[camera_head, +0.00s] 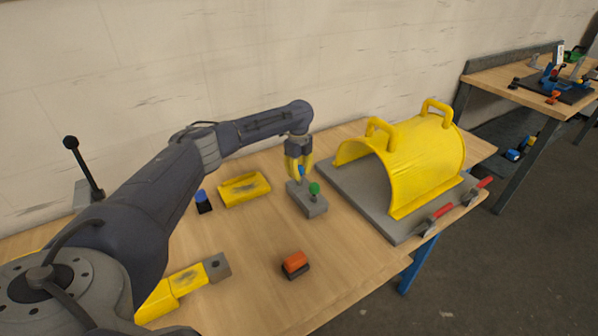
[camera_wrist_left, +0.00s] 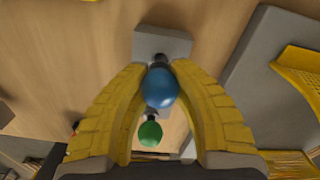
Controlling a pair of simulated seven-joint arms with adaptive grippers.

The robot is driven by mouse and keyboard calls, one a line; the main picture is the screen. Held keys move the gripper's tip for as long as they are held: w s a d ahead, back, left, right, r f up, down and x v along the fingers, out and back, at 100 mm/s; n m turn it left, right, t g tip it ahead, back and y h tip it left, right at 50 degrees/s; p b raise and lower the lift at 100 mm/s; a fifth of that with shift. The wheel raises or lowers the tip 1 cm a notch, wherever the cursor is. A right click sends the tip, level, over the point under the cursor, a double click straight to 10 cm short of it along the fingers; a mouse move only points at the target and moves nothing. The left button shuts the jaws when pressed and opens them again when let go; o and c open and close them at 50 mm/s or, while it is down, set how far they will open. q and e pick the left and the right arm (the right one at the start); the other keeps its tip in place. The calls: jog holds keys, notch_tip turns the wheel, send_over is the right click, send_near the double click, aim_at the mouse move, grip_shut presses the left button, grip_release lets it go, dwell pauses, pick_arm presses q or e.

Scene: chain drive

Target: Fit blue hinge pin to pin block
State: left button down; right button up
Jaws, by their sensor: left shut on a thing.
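The pin block (camera_head: 309,204) is a grey block on the wooden table near the middle of the head view; its top shows in the wrist view (camera_wrist_left: 172,43). A green-headed pin (camera_head: 314,188) stands at its near end; its round head also shows in the wrist view (camera_wrist_left: 150,133). My left gripper (camera_head: 299,177) points down over the block's far end, yellow fingers shut on the blue hinge pin (camera_wrist_left: 160,88). The pin's blue head sits between the fingers, with a dark part beyond it against the block. I cannot tell whether its tip is in a hole. My right gripper is out of view.
Left of the block are a yellow tray (camera_head: 244,190) and a blue-topped black piece (camera_head: 203,201). An orange-topped piece (camera_head: 295,262) lies nearer. A yellow guard (camera_head: 425,160) on a grey plate (camera_head: 395,226) stands right, with red-handled clamps (camera_head: 441,211) at the table edge.

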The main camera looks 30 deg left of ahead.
pick_arm(q)
jog(key=shift+f, duration=0.2)
jog(key=c, duration=1.1)
grip_release()
jog(key=shift+c, duration=0.2)
notch_tip(320, 180, up, 12)
jog(key=shift+a, duration=0.1)
